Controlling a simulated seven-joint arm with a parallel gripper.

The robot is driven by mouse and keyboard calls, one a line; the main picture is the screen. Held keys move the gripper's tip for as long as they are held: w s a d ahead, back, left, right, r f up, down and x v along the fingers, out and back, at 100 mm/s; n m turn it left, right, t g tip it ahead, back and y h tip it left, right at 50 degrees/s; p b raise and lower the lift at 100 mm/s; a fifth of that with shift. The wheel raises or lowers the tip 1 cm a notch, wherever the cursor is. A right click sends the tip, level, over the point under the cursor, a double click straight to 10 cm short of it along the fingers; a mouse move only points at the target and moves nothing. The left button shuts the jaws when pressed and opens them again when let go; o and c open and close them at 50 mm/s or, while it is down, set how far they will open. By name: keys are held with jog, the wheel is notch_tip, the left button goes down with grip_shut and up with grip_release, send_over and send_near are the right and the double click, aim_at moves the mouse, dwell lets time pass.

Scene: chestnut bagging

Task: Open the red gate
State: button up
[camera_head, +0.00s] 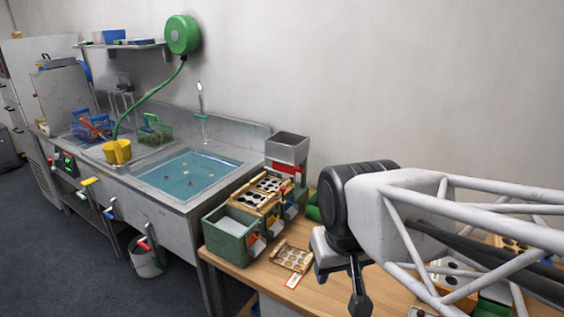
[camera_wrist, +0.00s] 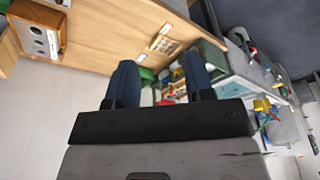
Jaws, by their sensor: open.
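A red part (camera_head: 286,168), which looks like the red gate, sits just under the grey hopper (camera_head: 287,148) at the back of the bagging station. Its exact position, open or closed, is too small to tell. My gripper (camera_head: 359,300) points down over the wooden table, to the right of the station and apart from it. In the wrist view my gripper (camera_wrist: 161,82) shows two dark blue fingers spread apart with nothing between them.
A green bin (camera_head: 229,228) with pale contents stands at the station's front left, beside small coloured tabs. A holed wooden board (camera_head: 293,257) lies on the wooden table (camera_head: 246,279). The sink (camera_head: 190,174) with water is to the left. Boxes stand under my arm at right.

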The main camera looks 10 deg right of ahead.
jog(key=w+d+r, duration=0.1)
jog(key=w+r, duration=0.1)
jog(key=w, duration=0.6)
jog(key=w+d+r, duration=0.1)
jog(key=w+r, duration=0.1)
jog(key=w, duration=0.5)
jog(key=t, duration=0.2)
send_over(302, 164)
jog(key=s, duration=0.3)
notch_tip(302, 164, down, 10)
jog(key=shift+f, duration=0.15)
jog(key=shift+f, duration=0.1)
jog(key=shift+x, duration=3.75)
jog(key=shift+s, duration=0.15)
grip_shut()
